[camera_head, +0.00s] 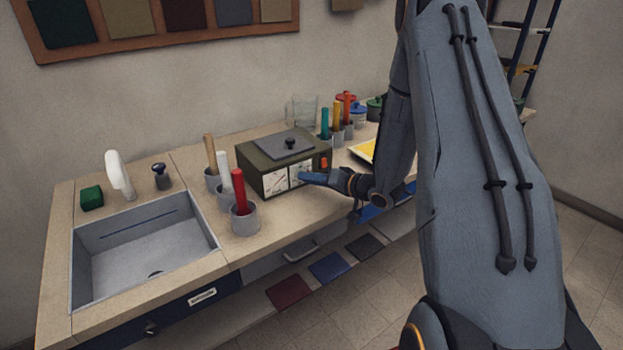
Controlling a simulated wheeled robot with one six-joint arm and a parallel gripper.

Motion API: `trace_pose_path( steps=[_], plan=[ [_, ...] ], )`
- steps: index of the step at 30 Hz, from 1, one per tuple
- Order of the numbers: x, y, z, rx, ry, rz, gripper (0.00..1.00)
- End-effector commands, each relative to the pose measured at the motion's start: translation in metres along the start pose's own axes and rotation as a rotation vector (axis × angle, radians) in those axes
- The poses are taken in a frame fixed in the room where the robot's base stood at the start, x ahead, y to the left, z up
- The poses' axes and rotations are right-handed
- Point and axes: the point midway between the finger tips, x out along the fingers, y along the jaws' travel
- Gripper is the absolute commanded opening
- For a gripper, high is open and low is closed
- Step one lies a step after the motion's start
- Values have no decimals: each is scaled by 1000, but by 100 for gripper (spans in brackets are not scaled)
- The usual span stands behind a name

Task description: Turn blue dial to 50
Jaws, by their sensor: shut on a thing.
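A dark olive box (284,163) with a grey lid and black knob stands on the counter. Its front has two white scale panels (287,178) with markings too small to read. My gripper (307,178) is at the right part of this front, reaching in from the right, and is shut on the blue dial there. The dial itself is hidden by the gripper, so its setting cannot be read. A small orange-red part (323,163) shows just above my gripper at the box's right edge.
Grey cups with coloured sticks (243,215) stand left of the box, more cups (337,132) behind right. My arm covers the counter's right part.

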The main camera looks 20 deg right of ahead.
Motion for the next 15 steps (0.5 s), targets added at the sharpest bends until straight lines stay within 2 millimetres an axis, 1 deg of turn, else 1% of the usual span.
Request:
trace_pose_path(
  steps=[15],
  plan=[
    [1,-3,1,-442,0,184,1]
  ],
)
